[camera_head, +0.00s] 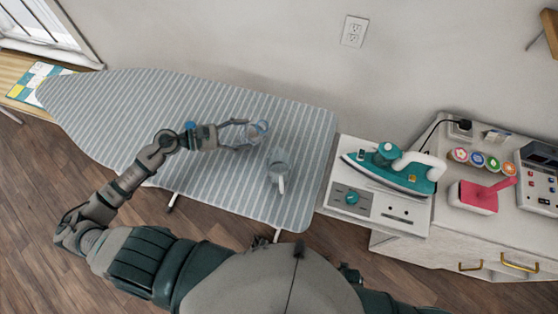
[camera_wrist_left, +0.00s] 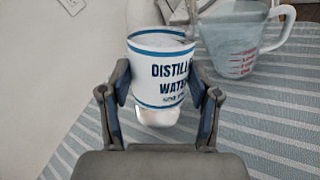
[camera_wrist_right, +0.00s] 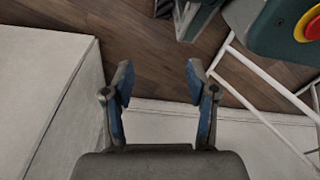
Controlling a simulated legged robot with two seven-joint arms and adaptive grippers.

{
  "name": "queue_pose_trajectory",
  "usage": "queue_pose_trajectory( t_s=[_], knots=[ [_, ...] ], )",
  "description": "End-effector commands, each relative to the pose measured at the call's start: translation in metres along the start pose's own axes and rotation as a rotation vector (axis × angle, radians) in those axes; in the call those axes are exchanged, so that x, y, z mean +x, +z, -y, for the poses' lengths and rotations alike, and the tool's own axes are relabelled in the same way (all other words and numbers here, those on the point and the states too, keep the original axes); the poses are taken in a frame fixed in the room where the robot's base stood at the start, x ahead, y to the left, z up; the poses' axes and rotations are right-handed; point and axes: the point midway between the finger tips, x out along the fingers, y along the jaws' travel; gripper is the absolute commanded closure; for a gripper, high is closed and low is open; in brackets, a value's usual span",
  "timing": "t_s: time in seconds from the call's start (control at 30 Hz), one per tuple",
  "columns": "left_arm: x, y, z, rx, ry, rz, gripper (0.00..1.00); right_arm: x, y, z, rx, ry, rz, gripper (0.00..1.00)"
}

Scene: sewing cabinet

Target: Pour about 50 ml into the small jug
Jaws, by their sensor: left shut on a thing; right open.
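My left gripper (camera_head: 232,131) is shut on a clear bottle (camera_head: 256,132) above the ironing board. In the left wrist view the bottle (camera_wrist_left: 160,75) has a white, blue-edged label reading "DISTILLED WATER" and sits between both fingers (camera_wrist_left: 160,100). The bottle looks tilted in the head view; how far is hard to tell. The small jug (camera_head: 279,163) is clear with a pale handle and stands just right of and nearer than the bottle. In the left wrist view the jug (camera_wrist_left: 232,50) shows red measuring marks; its liquid level is unclear. My right gripper (camera_wrist_right: 160,90) is open and empty.
The striped ironing board (camera_head: 110,110) is largely bare on the left. A teal iron (camera_head: 385,170) rests on a white stand right of the board. A cabinet (camera_head: 465,225) beyond carries several round coloured items, a red-pink object (camera_head: 480,195) and a grey machine.

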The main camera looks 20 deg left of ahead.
Motion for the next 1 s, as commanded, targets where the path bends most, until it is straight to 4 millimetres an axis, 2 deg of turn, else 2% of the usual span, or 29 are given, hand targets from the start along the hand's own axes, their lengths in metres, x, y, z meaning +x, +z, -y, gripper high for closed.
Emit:
queue_pose_trajectory(
  t_s=[0.2,0.5,0.7,1.0],
  knots=[
    [0.002,-0.003,0.003,-0.115,0.007,0.071,0.96,-0.021,-0.024,-0.001,0.004,0.001,-0.015,0.42],
    [0.004,-0.005,0.009,-0.299,0.014,0.180,0.96,-0.057,-0.047,-0.002,0.009,0.002,-0.029,0.42],
    [0.005,-0.005,0.013,-0.385,0.018,0.231,0.96,-0.075,-0.055,-0.003,0.011,0.003,-0.035,0.42],
    [0.006,-0.005,0.013,-0.423,0.020,0.254,0.96,-0.083,-0.058,-0.004,0.012,0.004,-0.036,0.42]
  ],
)
